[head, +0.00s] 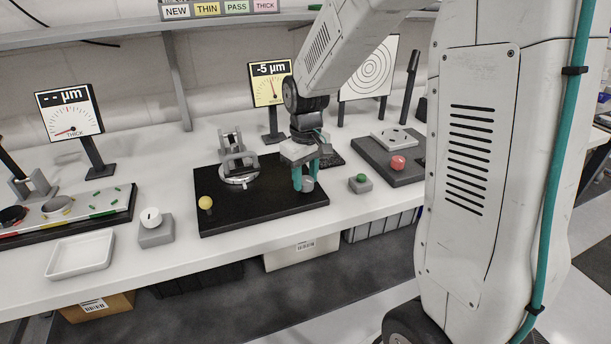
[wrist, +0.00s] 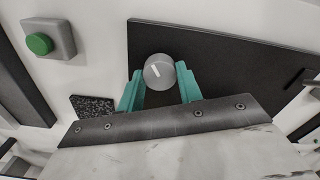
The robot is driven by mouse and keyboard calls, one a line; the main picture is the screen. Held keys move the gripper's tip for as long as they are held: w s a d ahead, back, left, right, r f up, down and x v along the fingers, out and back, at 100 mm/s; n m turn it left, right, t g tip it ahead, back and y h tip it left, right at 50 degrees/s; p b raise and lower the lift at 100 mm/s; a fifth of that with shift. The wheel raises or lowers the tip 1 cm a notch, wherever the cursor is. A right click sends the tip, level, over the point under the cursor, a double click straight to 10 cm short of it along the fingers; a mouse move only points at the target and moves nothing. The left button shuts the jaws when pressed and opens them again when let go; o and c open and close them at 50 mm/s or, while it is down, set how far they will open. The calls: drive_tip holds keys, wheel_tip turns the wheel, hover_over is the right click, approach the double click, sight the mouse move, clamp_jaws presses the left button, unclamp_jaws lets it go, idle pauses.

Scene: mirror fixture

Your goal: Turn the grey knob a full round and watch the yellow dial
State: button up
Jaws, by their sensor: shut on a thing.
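The grey knob (head: 307,184) sits at the right front of the black board. In the wrist view the knob (wrist: 159,71) shows a white mark on its top, slanting up to the left. My gripper (head: 303,178) reaches down over it, and its teal fingers (wrist: 160,84) stand on either side of the knob, shut on it. The yellow dial (head: 270,84) stands behind the board and its display reads -5 µm. Its needle points almost straight up. Small print under the dial is too small to read.
The black board (head: 240,220) also carries a metal mirror mount (head: 238,165) and a yellow ball knob (head: 205,202). A green button (head: 360,179) is to the right, and a red knob (head: 398,162) beyond it. A white dial (head: 70,112), white tray (head: 80,255) and white switch (head: 151,218) are left.

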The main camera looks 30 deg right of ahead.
sight(305, 180)
drive_tip(key=n, duration=0.3)
drive_tip(key=shift+n, duration=2.2)
drive_tip(key=o, duration=1)
wheel_tip(305, 180, up, 8)
drive_tip(key=shift+f, duration=0.1)
